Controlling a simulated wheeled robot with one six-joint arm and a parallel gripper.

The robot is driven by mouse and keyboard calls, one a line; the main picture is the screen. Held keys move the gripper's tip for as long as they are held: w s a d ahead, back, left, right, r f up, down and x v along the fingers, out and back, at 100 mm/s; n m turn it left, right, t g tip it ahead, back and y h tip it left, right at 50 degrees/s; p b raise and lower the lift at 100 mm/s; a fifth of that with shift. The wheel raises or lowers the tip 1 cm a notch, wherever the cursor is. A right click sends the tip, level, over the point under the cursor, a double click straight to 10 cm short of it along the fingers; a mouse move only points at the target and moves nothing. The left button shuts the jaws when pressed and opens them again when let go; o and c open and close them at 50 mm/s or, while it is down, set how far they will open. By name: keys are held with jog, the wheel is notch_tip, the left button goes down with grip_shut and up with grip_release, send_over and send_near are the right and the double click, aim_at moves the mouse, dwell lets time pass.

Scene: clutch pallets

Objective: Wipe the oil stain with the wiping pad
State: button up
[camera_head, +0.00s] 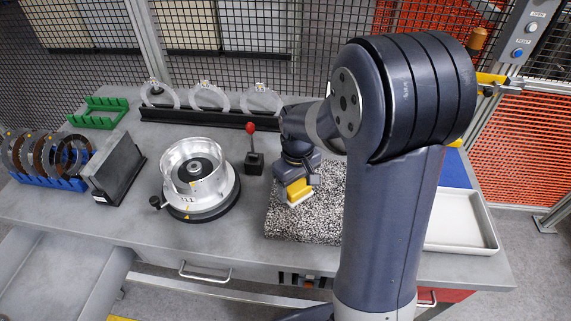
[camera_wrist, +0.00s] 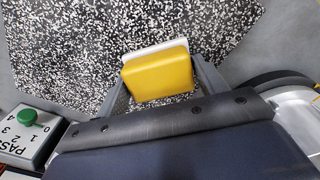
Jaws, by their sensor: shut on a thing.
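The wiping pad is a yellow block with a white layer (camera_head: 299,191), and it also shows in the wrist view (camera_wrist: 157,76). My gripper (camera_head: 298,178) is shut on it, one finger at each side. The pad is over the speckled black-and-white mat (camera_head: 288,229), left of my arm in the head view. The mat fills much of the wrist view (camera_wrist: 70,50). I cannot tell whether the pad touches the mat. I cannot make out the oil stain in either view; my arm hides the mat's right part in the head view.
A round metal fixture (camera_head: 200,211) stands left of the mat, with a red-knobbed lever (camera_head: 253,162) behind it. A black rack of clear rings (camera_head: 205,120) is at the back. A white tray (camera_head: 462,247) is at right. A green-knobbed counter box (camera_wrist: 22,148) is near my gripper.

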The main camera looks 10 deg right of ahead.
jog(key=r+p, duration=0.2)
jog(key=r, duration=0.2)
jog(key=shift+a, duration=0.2)
jog(key=shift+w+a+r+p, duration=0.15)
jog(key=shift+r+p, duration=0.55)
jog(key=shift+p, duration=0.15)
jog(key=shift+r+p, duration=1.1)
jog(key=shift+r, duration=0.35)
